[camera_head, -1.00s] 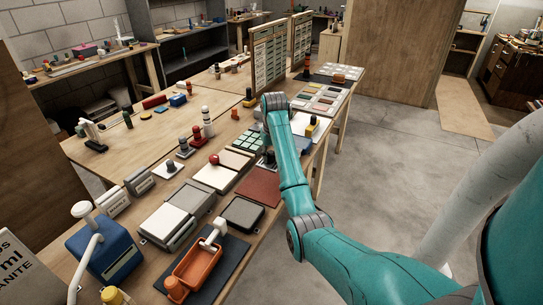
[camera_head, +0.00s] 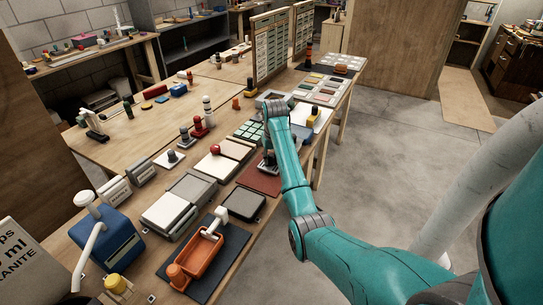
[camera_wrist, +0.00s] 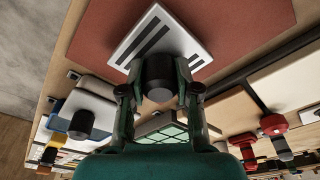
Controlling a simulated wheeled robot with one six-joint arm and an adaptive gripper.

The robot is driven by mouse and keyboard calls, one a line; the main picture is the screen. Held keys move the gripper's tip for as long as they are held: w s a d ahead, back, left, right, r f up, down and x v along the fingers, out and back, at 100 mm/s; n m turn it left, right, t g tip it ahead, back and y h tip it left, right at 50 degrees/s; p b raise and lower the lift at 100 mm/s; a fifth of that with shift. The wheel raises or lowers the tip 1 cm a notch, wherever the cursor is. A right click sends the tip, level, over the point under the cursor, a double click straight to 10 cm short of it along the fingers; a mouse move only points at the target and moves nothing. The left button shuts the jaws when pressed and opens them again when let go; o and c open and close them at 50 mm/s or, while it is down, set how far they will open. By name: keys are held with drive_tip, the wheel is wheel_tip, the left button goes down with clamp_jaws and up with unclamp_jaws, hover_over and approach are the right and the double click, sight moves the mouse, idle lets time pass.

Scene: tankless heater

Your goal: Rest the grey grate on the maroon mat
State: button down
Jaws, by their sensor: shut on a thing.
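The grey grate (camera_wrist: 155,40) is a pale square plate with dark slots and a dark round knob (camera_wrist: 158,76). In the wrist view my gripper (camera_wrist: 158,92) is shut on this knob. The maroon mat (camera_wrist: 240,25) lies behind the grate in that view, and the grate overlaps the mat's near edge, turned at an angle to it. In the head view the maroon mat (camera_head: 258,182) lies on the bench, partly covered by my arm. My gripper (camera_head: 267,162) is at the mat's far end there, and the grate is mostly hidden. I cannot tell whether the grate touches the mat.
A green-tiled tray (camera_head: 249,131) and a pale board with a red knob (camera_head: 215,149) stand close to the mat. A dark grey tray (camera_head: 243,203) and an orange tray (camera_head: 207,255) lie nearer. The bench's right edge runs close beside the mat.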

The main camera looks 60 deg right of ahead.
drive_tip(key=shift+f, duration=0.5)
idle(0.7)
drive_tip(key=c, duration=0.7)
unclamp_jaws()
drive_tip(key=shift+c, duration=0.2)
drive_tip(key=shift+s+a+r, duration=0.15)
drive_tip(key=shift+r, duration=1.1)
drive_tip(key=shift+s+a+r, duration=0.1)
drive_tip(key=shift+s+r, duration=0.05)
drive_tip(key=shift+r, duration=1.05)
drive_tip(key=shift+s+a+r, duration=0.15)
drive_tip(key=shift+r, duration=1.1)
